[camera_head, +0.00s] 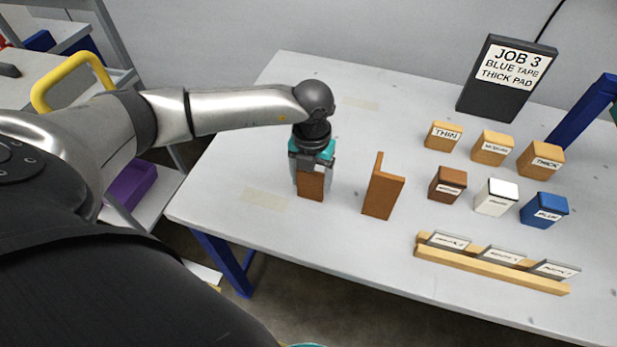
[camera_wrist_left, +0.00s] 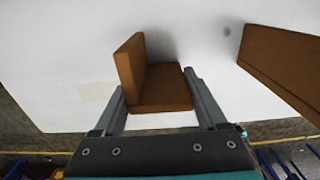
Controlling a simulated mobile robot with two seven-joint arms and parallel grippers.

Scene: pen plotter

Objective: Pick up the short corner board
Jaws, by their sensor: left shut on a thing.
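The short corner board (camera_head: 311,186) is brown and L-shaped, and stands on the white table beneath my left gripper (camera_head: 312,168). In the left wrist view the board (camera_wrist_left: 160,90) sits between the two fingers of my left gripper (camera_wrist_left: 155,82), with its upright face at the left. The gripper is shut on it. In the head view the gripper hides the board's upper part. I cannot tell whether the board still touches the table. A taller brown corner board (camera_head: 383,190) stands apart just to the right, also in the left wrist view (camera_wrist_left: 285,65). My right gripper is not in view.
Wooden blocks (camera_head: 492,148), brown, white and blue blocks (camera_head: 497,197), and a wooden rack of labelled plates (camera_head: 490,268) fill the table's right side. A black job sign (camera_head: 508,78) stands behind. The table (camera_head: 225,165) is clear left of my gripper.

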